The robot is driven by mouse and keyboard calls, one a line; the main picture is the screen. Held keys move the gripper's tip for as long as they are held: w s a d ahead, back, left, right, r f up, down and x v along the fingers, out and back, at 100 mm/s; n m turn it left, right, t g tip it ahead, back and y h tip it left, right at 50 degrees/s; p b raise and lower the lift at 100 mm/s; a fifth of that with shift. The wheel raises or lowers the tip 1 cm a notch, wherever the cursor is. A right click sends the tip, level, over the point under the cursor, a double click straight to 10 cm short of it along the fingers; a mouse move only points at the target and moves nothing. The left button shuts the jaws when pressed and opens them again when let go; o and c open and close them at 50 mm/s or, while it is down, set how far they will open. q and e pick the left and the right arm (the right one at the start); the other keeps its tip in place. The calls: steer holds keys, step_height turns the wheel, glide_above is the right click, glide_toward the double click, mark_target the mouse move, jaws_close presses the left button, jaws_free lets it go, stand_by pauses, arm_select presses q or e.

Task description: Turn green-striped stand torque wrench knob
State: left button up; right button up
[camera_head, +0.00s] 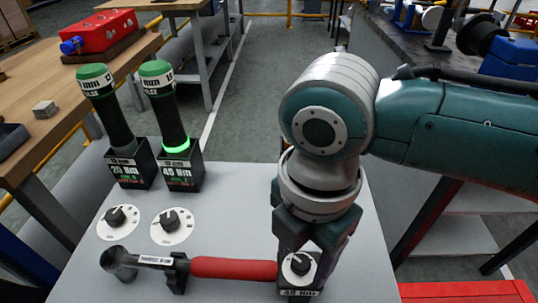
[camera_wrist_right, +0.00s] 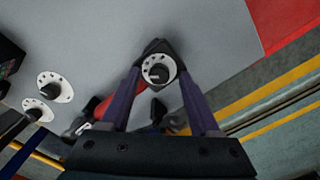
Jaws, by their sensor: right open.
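Two dark torque wrenches with green caps stand upright in black holders, the left wrench (camera_head: 108,108) and the right wrench (camera_head: 165,104). The right one has a glowing green ring at its holder (camera_head: 181,165). Two white dials with black knobs lie in front of them, the left dial (camera_head: 118,221) and the right dial (camera_head: 172,226). A third knob on a white dial (camera_head: 299,265) tops a small black stand (camera_head: 300,292). My right gripper (camera_head: 304,255) is open, with its fingers on either side of this third dial. The wrist view shows the dial (camera_wrist_right: 158,70) between the fingertips; contact is unclear.
A red-handled torque wrench (camera_head: 234,268) lies across the grey table (camera_head: 235,190), left of my right gripper. A wooden bench (camera_head: 50,75) with a red box (camera_head: 100,32) is at the left. A red surface (camera_head: 468,292) is at the lower right.

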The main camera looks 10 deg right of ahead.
steer(key=shift+f, duration=0.25)
jaws_close()
stand_by(0.4)
